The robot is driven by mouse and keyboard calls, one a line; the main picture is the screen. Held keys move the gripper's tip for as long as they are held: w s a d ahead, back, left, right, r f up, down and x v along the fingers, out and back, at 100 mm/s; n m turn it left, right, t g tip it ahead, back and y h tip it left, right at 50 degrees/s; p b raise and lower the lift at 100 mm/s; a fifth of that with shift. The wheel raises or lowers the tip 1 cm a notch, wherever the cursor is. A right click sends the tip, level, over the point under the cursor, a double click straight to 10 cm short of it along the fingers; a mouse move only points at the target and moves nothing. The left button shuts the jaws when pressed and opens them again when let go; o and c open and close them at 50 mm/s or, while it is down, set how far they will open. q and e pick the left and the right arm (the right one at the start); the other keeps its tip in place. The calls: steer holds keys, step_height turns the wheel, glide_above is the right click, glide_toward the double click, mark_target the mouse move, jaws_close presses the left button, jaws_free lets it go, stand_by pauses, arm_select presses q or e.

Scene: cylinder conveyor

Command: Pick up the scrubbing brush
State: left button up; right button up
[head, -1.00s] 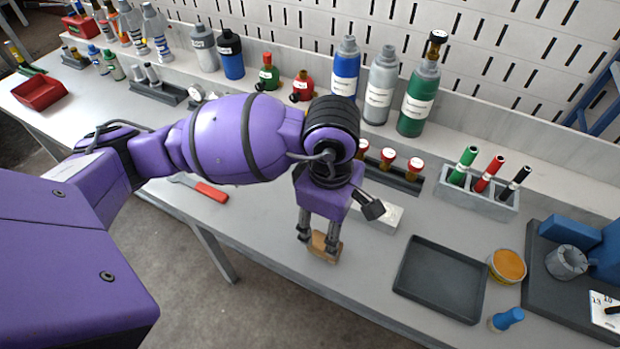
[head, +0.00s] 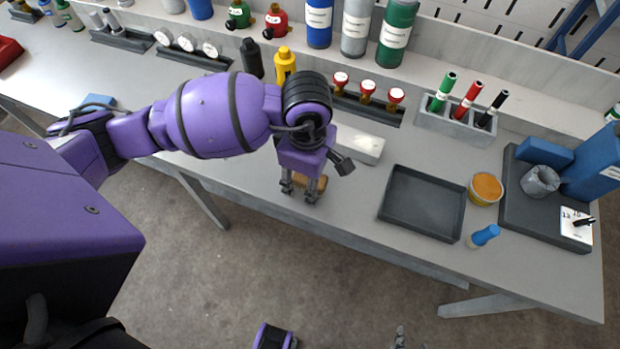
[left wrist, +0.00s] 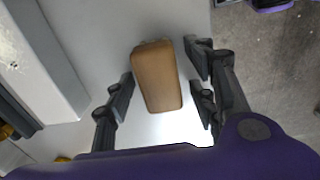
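The scrubbing brush, a tan wooden block (left wrist: 157,76), lies on the grey bench near its front edge. In the head view it shows partly behind my left gripper's fingers (head: 316,183). My left gripper (head: 301,196) points down over it. In the left wrist view the fingers of that gripper (left wrist: 165,92) stand on either side of the block, with narrow gaps between them and the wood. It is open and not closed on the brush. The brush's underside is hidden. At the bottom of the head view, small purple and grey parts of mine show; my right gripper's fingers are unclear.
A white block (head: 360,146) lies just behind the gripper. An empty dark tray (head: 423,203) is to the right, with an orange-topped tub (head: 486,188) and a blue-topped object (head: 484,235). Bottles and a marker holder (head: 456,128) line the back.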

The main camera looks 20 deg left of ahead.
arm_select(q)
steer(key=c, duration=1.1)
steer(key=shift+o, duration=0.2)
